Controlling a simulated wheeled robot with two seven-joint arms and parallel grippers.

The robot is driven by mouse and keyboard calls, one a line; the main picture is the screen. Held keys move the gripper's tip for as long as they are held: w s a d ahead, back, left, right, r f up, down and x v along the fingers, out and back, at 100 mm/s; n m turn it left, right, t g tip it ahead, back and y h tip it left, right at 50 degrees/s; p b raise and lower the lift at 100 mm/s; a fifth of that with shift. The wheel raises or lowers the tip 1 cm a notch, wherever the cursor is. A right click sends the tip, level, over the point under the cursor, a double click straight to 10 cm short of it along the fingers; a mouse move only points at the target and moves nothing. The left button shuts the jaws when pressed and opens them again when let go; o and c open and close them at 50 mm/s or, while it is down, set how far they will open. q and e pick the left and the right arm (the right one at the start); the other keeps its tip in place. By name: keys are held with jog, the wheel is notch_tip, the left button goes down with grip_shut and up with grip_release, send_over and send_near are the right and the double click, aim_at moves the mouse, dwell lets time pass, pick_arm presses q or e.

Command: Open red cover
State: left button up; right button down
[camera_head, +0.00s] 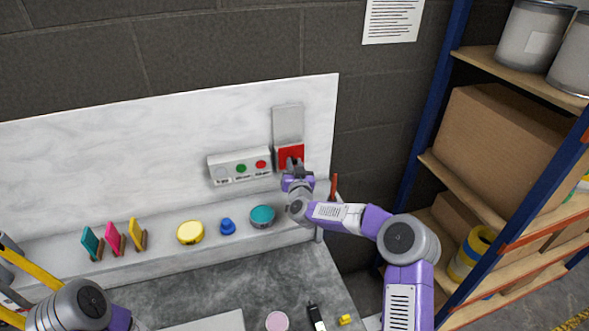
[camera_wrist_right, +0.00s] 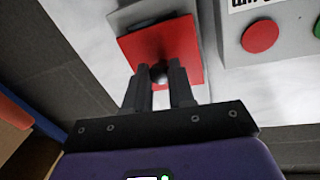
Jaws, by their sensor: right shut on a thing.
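The red cover (camera_head: 291,153) is a square red plate at the lower part of a grey box (camera_head: 288,122) on the white back wall. In the right wrist view the red cover (camera_wrist_right: 185,48) fills the upper middle, with a dark round knob (camera_wrist_right: 159,74) in front of it. My right gripper (camera_head: 293,168) is at the cover's lower part, and in its wrist view the two fingers (camera_wrist_right: 160,82) are shut on the knob. What lies behind the cover is hidden. Of my left arm, only a part shows at the lower left; its gripper is outside the view.
A button panel (camera_head: 239,167) with white, green and red buttons is left of the cover. The ledge holds a teal round lid (camera_head: 262,216), a blue knob-like item (camera_head: 227,227) and a yellow lid (camera_head: 190,232). A shelf with a cardboard box (camera_head: 495,138) stands right.

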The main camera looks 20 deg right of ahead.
aim_at(295, 150)
notch_tip(295, 150, up, 6)
jog(key=shift+r+p, duration=0.15)
jog(key=shift+p, duration=0.7)
jog(key=c, duration=0.9)
grip_release()
jog(key=shift+c, duration=0.2)
jog(key=s+a+b, duration=0.1)
jog(key=s, duration=0.6)
jog(key=shift+s, duration=0.3)
jog(key=shift+f, duration=0.2)
